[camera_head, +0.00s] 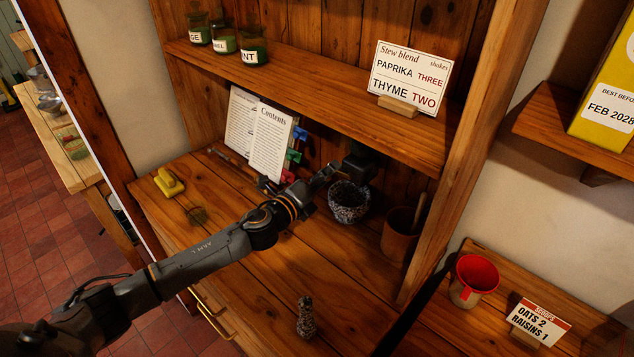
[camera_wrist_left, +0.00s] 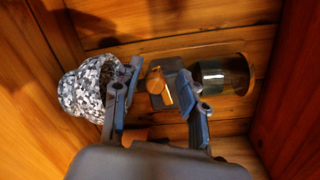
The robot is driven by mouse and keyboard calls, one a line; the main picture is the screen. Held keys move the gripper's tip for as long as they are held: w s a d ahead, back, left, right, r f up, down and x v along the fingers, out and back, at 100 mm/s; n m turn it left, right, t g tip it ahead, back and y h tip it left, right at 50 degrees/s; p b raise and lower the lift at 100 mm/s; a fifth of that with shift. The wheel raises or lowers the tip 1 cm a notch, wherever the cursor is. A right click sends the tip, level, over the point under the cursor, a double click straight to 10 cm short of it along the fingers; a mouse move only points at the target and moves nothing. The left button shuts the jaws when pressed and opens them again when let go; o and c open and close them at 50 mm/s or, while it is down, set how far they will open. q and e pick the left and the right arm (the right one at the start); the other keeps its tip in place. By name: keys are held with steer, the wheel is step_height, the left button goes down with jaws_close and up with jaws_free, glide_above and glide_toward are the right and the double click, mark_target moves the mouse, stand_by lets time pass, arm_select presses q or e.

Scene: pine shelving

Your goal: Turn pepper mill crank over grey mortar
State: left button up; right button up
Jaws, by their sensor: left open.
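The grey speckled mortar (camera_head: 349,204) stands on the wooden counter under the shelf. It shows at the left in the left wrist view (camera_wrist_left: 84,90). A dark block (camera_head: 360,163), seemingly part of the pepper mill, is just above and behind the mortar. In the left wrist view, a round wooden knob (camera_wrist_left: 154,80) and a clear dark-bottomed vessel (camera_wrist_left: 222,76) appear to belong to the mill. My left gripper (camera_head: 332,172) is open by the mill, and its fingers (camera_wrist_left: 159,78) are on either side of the knob in that view. Contact cannot be told. The crank arm is mostly hidden.
A recipe stand (camera_head: 266,140) is left of the arm. A wooden pot with utensils (camera_head: 398,238) stands right of the mortar. A speckled pestle-like piece (camera_head: 306,318) stands at the front, and a yellow item (camera_head: 169,182) at the left. The shelf (camera_head: 320,95) overhangs the counter.

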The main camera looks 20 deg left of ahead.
arm_select(q)
steer(key=v, duration=1.1)
steer(key=shift+s, duration=0.4)
steer(key=shift+a+f, duration=0.1)
arm_select(e)
steer(key=shift+f, duration=0.1)
